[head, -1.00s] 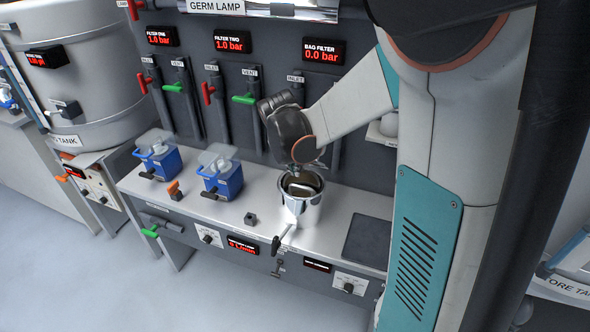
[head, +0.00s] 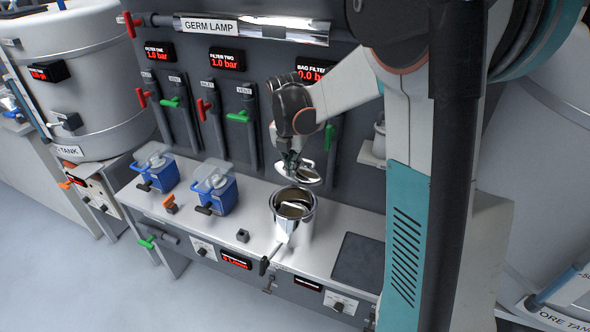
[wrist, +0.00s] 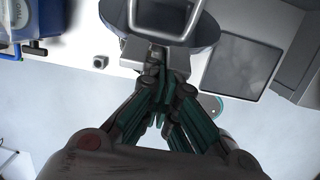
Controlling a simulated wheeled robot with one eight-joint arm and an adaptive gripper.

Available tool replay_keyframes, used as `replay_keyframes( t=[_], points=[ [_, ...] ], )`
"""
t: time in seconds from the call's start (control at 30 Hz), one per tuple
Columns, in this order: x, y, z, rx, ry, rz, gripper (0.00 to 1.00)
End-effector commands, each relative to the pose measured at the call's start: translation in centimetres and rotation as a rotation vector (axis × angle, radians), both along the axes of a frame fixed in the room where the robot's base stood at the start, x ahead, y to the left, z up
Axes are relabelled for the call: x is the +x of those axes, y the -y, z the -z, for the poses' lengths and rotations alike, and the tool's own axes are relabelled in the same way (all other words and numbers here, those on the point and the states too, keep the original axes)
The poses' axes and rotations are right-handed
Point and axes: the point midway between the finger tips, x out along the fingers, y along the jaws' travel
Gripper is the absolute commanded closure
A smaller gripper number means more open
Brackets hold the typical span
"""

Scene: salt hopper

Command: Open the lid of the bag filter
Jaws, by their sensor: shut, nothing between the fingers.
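The bag filter (head: 293,222) is a shiny metal pot on the bench in the head view. Its mouth shows, with a dark interior and a pale curved piece inside. A round metal lid (head: 309,175) shows tilted just above and behind the mouth, beside my fingers. My gripper (head: 291,174) is shut above the pot's rim, with nothing seen between its fingers. In the wrist view my gripper (wrist: 158,62) is below a dark disc with a square metal loop (wrist: 165,36). I cannot tell whether the fingers touch the lid or how it is supported.
Two blue-and-white pumps (head: 214,190) stand left of the pot. A small black knob (head: 242,236) is near it. A dark pad (head: 358,258) lies to its right. Pipes with red and green valve handles (head: 239,116) line the panel behind. My arm covers the right side.

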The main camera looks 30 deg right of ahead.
Motion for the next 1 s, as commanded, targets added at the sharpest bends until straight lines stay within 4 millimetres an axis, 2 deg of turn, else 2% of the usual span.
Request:
replay_keyframes(
  t=[0.03, 0.2, 0.5, 1.0],
  points=[
    [0.4, 0.5, -0.7, -0.002, 0.002, 0.0, 1.0],
    [1.7, 2.2, -1.8, -0.003, 0.003, 0.001, 1.0],
    [3.3, 4.3, -2.7, -0.004, 0.003, 0.0, 1.0],
    [3.8, 4.9, -2.8, -0.004, 0.003, -0.002, 1.0]
  ],
)
